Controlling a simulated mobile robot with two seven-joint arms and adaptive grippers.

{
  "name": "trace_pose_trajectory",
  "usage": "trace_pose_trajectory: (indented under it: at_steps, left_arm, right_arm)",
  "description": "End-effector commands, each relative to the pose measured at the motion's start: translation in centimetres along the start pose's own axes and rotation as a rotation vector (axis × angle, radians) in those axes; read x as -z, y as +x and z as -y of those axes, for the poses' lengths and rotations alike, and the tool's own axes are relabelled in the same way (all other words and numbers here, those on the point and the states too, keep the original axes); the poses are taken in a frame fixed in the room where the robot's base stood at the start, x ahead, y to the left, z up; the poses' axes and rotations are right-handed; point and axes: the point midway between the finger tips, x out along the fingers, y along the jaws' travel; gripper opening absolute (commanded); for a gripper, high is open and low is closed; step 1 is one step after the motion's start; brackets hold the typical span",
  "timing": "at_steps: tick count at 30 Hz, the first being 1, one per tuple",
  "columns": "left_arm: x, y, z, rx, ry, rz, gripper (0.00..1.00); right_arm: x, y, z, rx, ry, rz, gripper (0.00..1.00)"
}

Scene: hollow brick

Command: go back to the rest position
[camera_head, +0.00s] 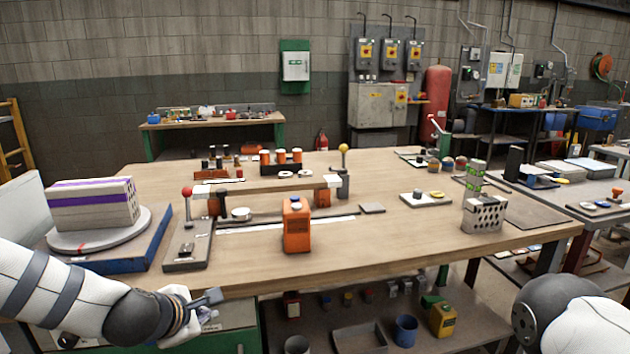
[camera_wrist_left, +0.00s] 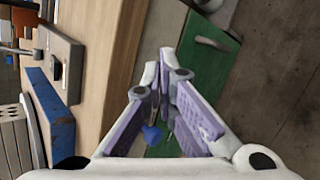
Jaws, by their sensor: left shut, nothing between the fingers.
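My left gripper (camera_head: 207,304) is low at the front left in the head view, just off the table's front edge. In the left wrist view its fingers (camera_wrist_left: 166,62) are closed together with nothing between them. Of my right arm only a dark joint and a white link show at the lower right of the head view; its gripper is out of frame. A hollow brick (camera_head: 95,205) with purple bands lies on a round turntable (camera_head: 88,240) on a blue base, at the left of the wooden table (camera_head: 390,250). The left gripper is apart from it.
A grey plate with a red-knobbed lever (camera_head: 187,232) stands near the left gripper. An orange block-like device (camera_head: 297,226) stands at the front middle. A perforated grey block (camera_head: 484,214) is at the right. Below are a shelf (camera_head: 450,325) and a green cabinet (camera_wrist_left: 204,50).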

Motion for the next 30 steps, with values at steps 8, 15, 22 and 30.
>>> trace_pose_trajectory:
  at_steps: [8,15,22,30]
  left_arm:
    - [8.1,-4.3,26.4,0.501,0.934,0.076,0.0]
    - [16.9,-16.6,39.5,0.915,1.57,0.403,0.0]
    - [19.6,-21.6,41.8,1.042,1.752,0.572,0.0]
    - [19.5,-21.6,41.8,1.04,1.749,0.57,0.0]
  right_arm:
    - [0.0,0.0,0.0,0.0,0.0,0.001,0.4]
    - [0.0,0.0,0.0,0.0,0.0,0.001,0.4]
    - [0.0,0.0,0.0,0.0,0.0,0.0,0.4]
    - [0.0,0.0,0.0,0.0,0.0,0.001,0.4]
